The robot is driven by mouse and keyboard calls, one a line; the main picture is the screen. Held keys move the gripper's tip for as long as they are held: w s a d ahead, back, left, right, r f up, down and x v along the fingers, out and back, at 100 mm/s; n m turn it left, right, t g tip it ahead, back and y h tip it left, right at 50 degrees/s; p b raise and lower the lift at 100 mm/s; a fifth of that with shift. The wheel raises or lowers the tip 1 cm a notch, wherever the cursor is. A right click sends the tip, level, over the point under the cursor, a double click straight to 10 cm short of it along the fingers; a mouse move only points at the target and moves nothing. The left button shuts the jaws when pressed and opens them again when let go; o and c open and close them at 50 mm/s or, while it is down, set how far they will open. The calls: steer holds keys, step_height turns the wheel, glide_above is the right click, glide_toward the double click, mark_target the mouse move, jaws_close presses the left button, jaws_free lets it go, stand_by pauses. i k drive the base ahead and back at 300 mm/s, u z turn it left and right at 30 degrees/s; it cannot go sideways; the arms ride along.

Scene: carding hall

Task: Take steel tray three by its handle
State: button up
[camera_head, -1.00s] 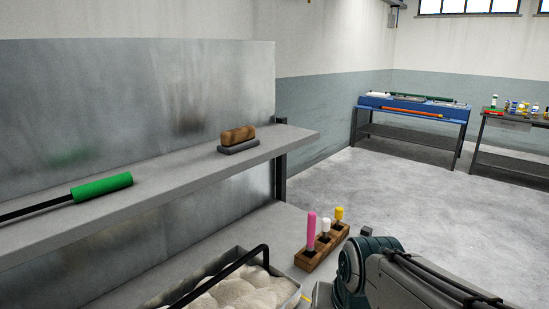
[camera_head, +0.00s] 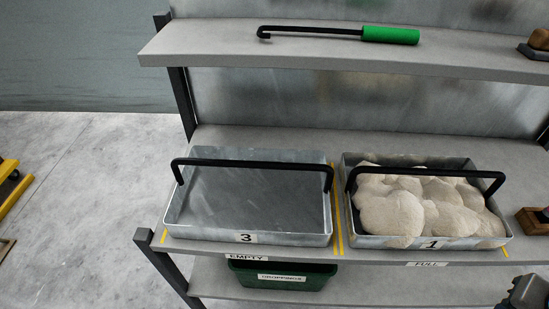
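Steel tray three (camera_head: 285,239) is an empty, shallow metal tray with a "3" label on its front wall. It sits on the middle shelf, between yellow lines and above an "EMPTY" label. Its black bar handle (camera_head: 250,163) arches across the tray from left to right. A small dark part of my arm or gripper shows at the bottom right edge. Its fingers cannot be made out, and it is well to the right of tray three, apart from it.
Tray one (camera_head: 480,243), full of pale fibre, stands close on the right with its own black handle. The upper shelf (camera_head: 220,50) overhangs behind, holding a green-handled hook tool (camera_head: 390,35). A green bin (camera_head: 280,277) is below. Open floor (camera_head: 80,200) lies left.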

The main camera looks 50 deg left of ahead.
mark_target(256, 196)
steer(key=u, duration=2.2)
steer(key=k, duration=0.5)
steer(key=u, duration=0.35)
steer(key=i, duration=1.05)
